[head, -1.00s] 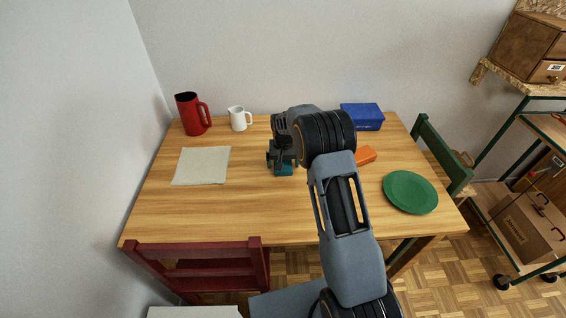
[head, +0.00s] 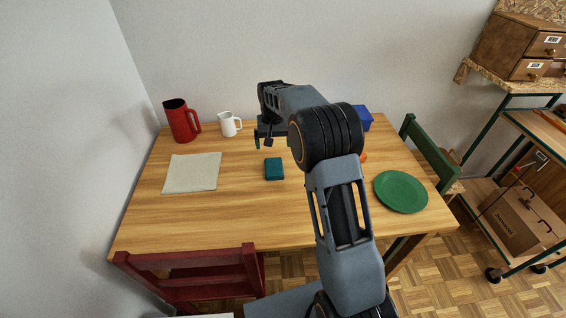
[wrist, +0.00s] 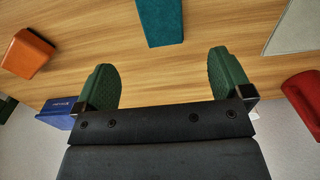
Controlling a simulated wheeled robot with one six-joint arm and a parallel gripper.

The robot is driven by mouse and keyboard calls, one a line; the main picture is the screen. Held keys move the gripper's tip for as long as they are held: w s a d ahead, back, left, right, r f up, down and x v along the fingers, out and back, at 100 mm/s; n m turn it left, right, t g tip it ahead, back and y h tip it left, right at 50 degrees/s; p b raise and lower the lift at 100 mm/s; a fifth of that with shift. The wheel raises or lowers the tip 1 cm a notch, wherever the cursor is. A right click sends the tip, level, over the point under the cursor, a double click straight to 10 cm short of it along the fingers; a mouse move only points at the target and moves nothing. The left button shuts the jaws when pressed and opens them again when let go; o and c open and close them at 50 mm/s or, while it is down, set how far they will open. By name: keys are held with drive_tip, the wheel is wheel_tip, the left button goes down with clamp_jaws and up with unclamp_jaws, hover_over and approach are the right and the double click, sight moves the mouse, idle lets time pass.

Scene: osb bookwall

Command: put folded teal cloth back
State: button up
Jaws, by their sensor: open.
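The folded teal cloth (head: 274,169) lies on the wooden table near its middle. It also shows at the top of the wrist view (wrist: 160,20). My gripper (head: 262,145) is above the table, behind the cloth and apart from it. In the wrist view its two green-padded fingers (wrist: 168,80) are spread wide with nothing between them. A pale square cloth or mat (head: 192,172) lies flat on the table to the left of the teal cloth.
A red pitcher (head: 181,122) and white mug (head: 229,124) stand at the back left. A blue box (head: 365,118) is at the back right, partly behind my arm. An orange block (wrist: 28,54) and green plate (head: 401,191) are to the right. The table's front left is clear.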

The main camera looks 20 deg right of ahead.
drive_tip(key=s+r+t, duration=0.1)
drive_tip(key=s+r, duration=0.5)
drive_tip(key=s, duration=0.1)
drive_tip(key=s+n+t, duration=0.2)
drive_tip(key=s, duration=2)
drive_tip(key=shift+a+r, duration=0.1)
